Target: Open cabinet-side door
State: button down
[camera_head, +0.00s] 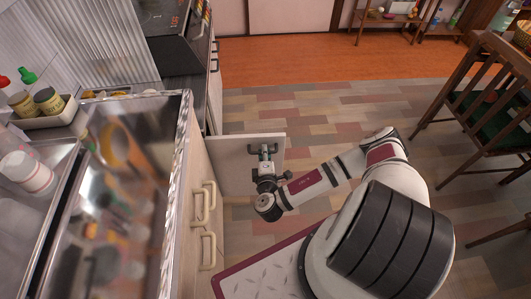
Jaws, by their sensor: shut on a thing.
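The cabinet-side door (232,153) is a pale panel in the middle of the head view. It stands swung out from the cabinet front, roughly square to it, with its left edge near the cabinet. My gripper (263,150) is at the door's near face, close to its free right end. It is shut on the door's handle, which is mostly hidden by the fingers. The cabinet (182,215) runs along the left with a steel sink top. Two other cream handles (209,201) (208,250) sit on its nearer front.
A wooden chair (490,125) with a green seat stands at the right. A black stove (172,28) is beyond the counter. Bottles and jars (48,100) stand in a tray at the far left. The tiled floor (325,115) beyond my arm is clear.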

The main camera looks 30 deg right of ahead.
jog(key=c, duration=1.7)
grip_release()
jog(key=shift+o, duration=0.2)
jog(key=v, duration=0.7)
jog(key=shift+s, duration=0.2)
jog(key=shift+a, duration=0.1)
